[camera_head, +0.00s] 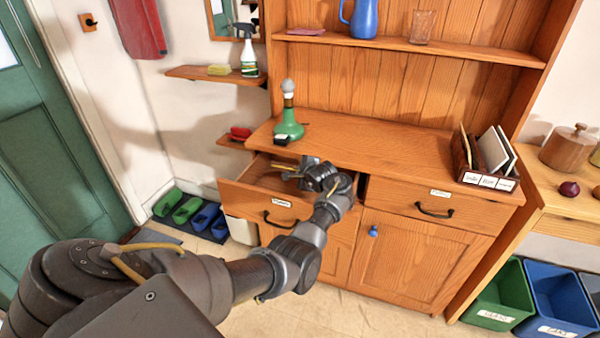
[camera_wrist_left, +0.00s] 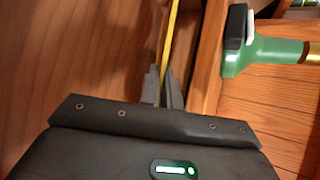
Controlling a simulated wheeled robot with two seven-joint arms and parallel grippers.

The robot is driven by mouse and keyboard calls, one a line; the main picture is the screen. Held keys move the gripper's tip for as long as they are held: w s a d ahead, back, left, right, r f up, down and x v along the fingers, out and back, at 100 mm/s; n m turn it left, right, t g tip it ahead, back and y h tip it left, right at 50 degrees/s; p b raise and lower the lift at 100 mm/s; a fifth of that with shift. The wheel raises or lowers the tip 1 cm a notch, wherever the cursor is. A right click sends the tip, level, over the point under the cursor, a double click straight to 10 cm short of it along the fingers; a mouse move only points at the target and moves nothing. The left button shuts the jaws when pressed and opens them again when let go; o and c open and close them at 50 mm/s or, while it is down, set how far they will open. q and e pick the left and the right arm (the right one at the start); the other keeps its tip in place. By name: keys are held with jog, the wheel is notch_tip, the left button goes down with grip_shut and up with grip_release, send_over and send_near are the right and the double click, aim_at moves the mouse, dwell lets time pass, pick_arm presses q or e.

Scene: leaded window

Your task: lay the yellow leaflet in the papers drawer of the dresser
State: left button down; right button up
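The left drawer (camera_head: 240,196) of the dresser (camera_head: 390,225) is pulled open, with a small white label on its front that is too small to read surely. My left gripper (camera_head: 288,172) is at the open drawer, reaching over its front. In the left wrist view, the gripper's fingers (camera_wrist_left: 163,88) are close together on the thin yellow leaflet (camera_wrist_left: 171,40), seen nearly edge-on. Wooden drawer surfaces lie around it. My right gripper is not in view.
A green bottle-like object (camera_head: 288,125) stands on the dresser top just behind the drawer; it is close to the gripper in the wrist view (camera_wrist_left: 265,55). The right drawer (camera_head: 425,204) is shut. A letter rack (camera_head: 486,180) stands at the top's right end.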

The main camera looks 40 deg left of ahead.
pick_arm(q)
jog(key=shift+f, duration=0.55)
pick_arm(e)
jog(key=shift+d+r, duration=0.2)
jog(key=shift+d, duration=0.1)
pick_arm(q)
jog(key=shift+f, duration=0.1)
jog(key=c, duration=1.6)
grip_release()
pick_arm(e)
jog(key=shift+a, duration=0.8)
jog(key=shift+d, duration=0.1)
